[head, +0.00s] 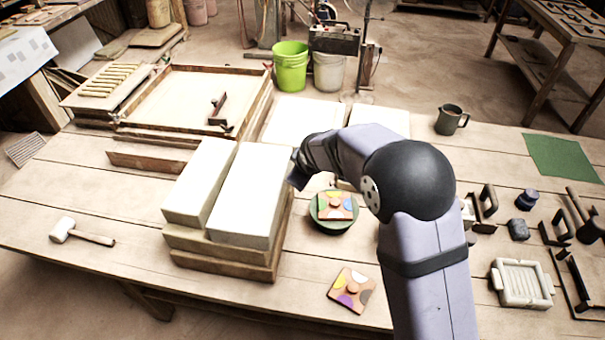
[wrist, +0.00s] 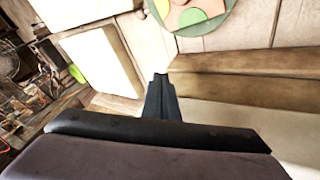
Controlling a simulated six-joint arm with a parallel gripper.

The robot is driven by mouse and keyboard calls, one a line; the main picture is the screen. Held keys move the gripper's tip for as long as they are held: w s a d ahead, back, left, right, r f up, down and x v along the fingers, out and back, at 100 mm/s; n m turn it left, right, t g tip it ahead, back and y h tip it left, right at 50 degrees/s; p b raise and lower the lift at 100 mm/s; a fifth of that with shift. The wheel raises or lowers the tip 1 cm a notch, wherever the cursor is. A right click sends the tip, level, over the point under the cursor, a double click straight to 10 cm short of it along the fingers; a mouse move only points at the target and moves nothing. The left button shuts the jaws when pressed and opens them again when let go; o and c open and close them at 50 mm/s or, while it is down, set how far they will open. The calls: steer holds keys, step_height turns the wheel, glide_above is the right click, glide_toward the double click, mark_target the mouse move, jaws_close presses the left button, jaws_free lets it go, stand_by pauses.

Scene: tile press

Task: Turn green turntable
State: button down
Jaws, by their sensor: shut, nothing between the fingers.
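The green turntable (head: 335,222) is a round green disc on the wooden table, right of the large pale blocks. A square tile (head: 336,205) with coloured patches and a small raised knob lies on it. In the wrist view, part of the turntable (wrist: 222,22) and its tile (wrist: 190,12) show at the top edge. My gripper (wrist: 160,78) is shut and empty, its fingertips a little apart from the disc in that view. In the head view my arm hides most of the gripper, which is near the right side of the pale blocks.
Tall pale blocks (head: 250,195) on wooden boards stand close left of the turntable. A second patterned tile (head: 352,290) lies in front. A mug (head: 450,119), a green mat (head: 566,158) and a white tray (head: 521,284) are on the right. A mallet (head: 80,233) lies at left.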

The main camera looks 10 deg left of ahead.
steer(key=shift+s+r, duration=0.15)
steer(key=shift+r, duration=0.1)
steer(key=c, duration=2.1)
jaws_free()
steer(key=o, duration=0.4)
steer(key=shift+w+d+f+b, duration=0.25)
steer(key=shift+d+f+b, duration=0.25)
steer(key=shift+d+f, duration=0.6)
steer(key=shift+o, duration=0.2)
steer(key=m+g+h, duration=0.1)
steer(key=m+h, duration=0.2)
steer(key=m, duration=0.4)
glide_toward(333, 183)
steer(key=shift+w+f+b, duration=0.2)
steer(key=shift+w+b, duration=0.15)
steer(key=shift+s+d+f+m, duration=0.1)
steer(key=shift+s+m, duration=0.05)
steer(key=shift+m, duration=0.75)
steer(key=shift+p+x, duration=0.85)
steer(key=shift+x, duration=2.8)
steer(key=shift+s, duration=0.1)
